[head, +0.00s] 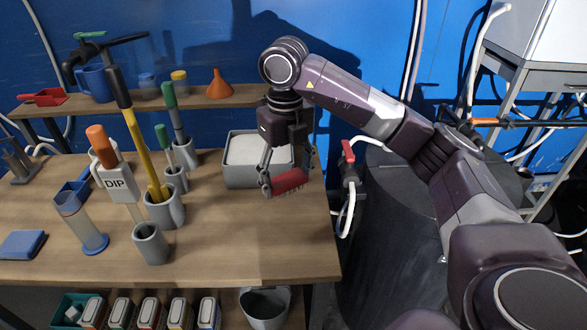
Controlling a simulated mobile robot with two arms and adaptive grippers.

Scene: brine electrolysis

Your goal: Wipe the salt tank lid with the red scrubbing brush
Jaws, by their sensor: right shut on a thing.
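The red scrubbing brush (290,181) is held in my right gripper (286,176), with its bristles facing down. The gripper is shut on it, above the right part of the wooden bench, just in front of a grey bin. A large dark round tank stands right of the bench, and its flat dark top (384,190) looks like the salt tank lid. My right arm passes over this top and hides part of it. The brush is to the left of the lid and apart from it. My left gripper is out of view.
A red-handled valve (348,152) with a white hose stands between bench and tank. The grey bin (240,177) holds white material. Grey cups, a DIP bottle (121,184) and a cylinder (80,222) crowd the bench's left. Its front right (270,240) is clear.

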